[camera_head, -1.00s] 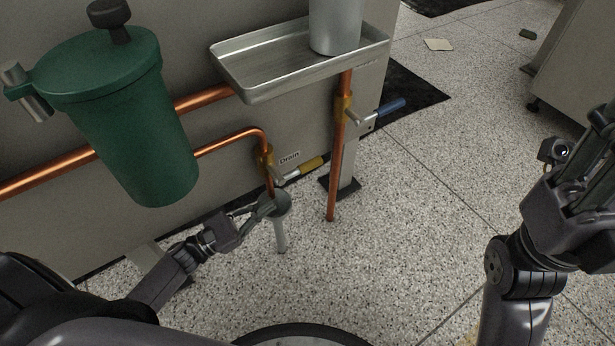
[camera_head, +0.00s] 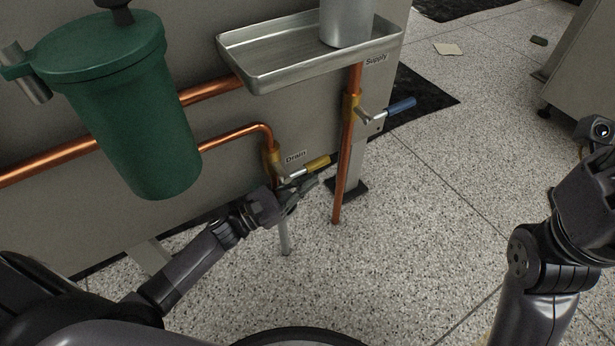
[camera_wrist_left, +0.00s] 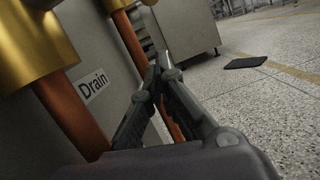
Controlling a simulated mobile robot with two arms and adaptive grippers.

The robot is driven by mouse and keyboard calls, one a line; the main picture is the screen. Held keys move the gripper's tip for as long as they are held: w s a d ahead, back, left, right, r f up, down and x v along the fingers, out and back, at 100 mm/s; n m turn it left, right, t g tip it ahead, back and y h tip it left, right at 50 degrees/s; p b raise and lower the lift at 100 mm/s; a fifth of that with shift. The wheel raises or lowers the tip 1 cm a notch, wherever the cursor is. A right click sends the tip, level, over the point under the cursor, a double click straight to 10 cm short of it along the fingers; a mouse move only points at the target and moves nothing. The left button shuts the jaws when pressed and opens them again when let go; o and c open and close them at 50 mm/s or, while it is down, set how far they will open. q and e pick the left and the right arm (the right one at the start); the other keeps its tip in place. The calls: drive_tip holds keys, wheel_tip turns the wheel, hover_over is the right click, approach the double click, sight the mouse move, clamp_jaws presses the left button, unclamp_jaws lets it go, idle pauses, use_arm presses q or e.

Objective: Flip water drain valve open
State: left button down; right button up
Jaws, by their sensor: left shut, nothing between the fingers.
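The drain valve has a brass body (camera_head: 273,158) on a copper pipe beside the "Drain" label (camera_head: 296,157). Its lever with a yellow grip (camera_head: 318,163) sticks out to the right, slightly upward. My left gripper (camera_head: 314,181) is shut and empty, with its fingers just below the lever; I cannot tell whether they touch it. In the left wrist view the fingertips (camera_wrist_left: 163,64) meet, with brass fittings (camera_wrist_left: 42,45) and the label (camera_wrist_left: 93,85) to their left. My right gripper is at the right edge of the head view, its fingers cut off or hidden.
The supply valve with a blue lever (camera_head: 401,105) is on the vertical copper pipe (camera_head: 345,175) to the right. A green canister (camera_head: 135,110) is at left, and a metal tray (camera_head: 260,78) is above. Open speckled floor lies in front.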

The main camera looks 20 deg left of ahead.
use_arm(q)
drive_tip(key=shift+s+d+r, duration=0.1)
drive_tip(key=shift+s+r, duration=0.1)
drive_tip(key=shift+r, duration=0.75)
drive_tip(key=shift+s+d+r, duration=0.1)
drive_tip(key=shift+s+r, duration=0.05)
drive_tip(key=shift+r, duration=0.8)
drive_tip(key=shift+f, duration=0.1)
